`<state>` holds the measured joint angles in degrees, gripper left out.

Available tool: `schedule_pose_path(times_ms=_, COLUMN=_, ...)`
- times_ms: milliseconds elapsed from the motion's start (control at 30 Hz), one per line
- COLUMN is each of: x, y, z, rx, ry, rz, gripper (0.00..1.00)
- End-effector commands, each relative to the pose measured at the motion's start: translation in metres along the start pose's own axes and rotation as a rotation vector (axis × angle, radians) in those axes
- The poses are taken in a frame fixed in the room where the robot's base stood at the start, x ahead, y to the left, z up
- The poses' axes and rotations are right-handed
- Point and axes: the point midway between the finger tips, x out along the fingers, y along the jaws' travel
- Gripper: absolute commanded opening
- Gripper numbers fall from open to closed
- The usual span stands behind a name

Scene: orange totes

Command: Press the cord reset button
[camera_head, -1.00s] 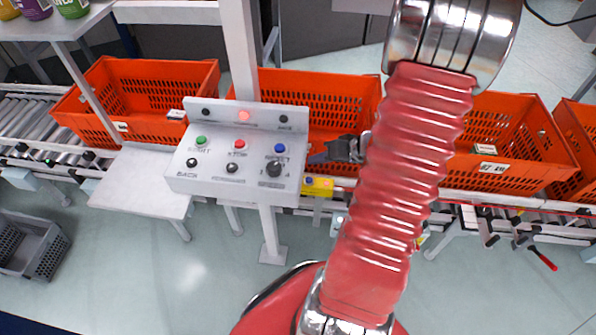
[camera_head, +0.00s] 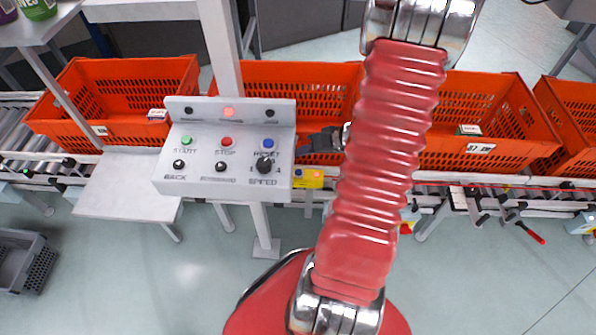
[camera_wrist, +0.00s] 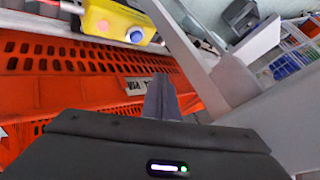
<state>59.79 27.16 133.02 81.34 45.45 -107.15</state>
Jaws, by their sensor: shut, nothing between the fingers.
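A small yellow box (camera_head: 313,183) is mounted on the conveyor's front rail, below and right of the control panel. It carries a blue button (camera_head: 299,173) and a glowing reddish light (camera_head: 316,174). In the wrist view the yellow box (camera_wrist: 118,20) is at the top, with its blue button (camera_wrist: 136,36) facing the camera. My dark gripper (camera_head: 303,149) is over the orange tote behind the panel's right edge, apart from the yellow box in the picture. Its shut, empty fingers (camera_wrist: 160,84) point toward the upper middle of the wrist view.
The grey control panel (camera_head: 216,182) stands left of my gripper, with its own blue RESET button (camera_head: 268,143) and a lit red lamp (camera_head: 228,112). Orange totes (camera_head: 128,68) line the roller conveyor. A grey post (camera_head: 217,45) rises behind the panel. A grey crate (camera_head: 40,268) sits on the floor.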

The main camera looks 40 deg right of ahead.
Motion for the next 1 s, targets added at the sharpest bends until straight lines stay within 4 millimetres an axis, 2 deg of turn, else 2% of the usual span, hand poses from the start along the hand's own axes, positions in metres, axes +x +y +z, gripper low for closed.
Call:
schedule_pose_path(times_ms=567, x=0.042, y=0.029, z=0.03, rx=0.0, ry=-0.002, rz=-0.001, gripper=0.0)
schedule_pose_path(times_ms=1000, x=0.046, y=0.032, z=0.033, rx=-0.002, ry=-0.001, rz=0.0, gripper=0.0)
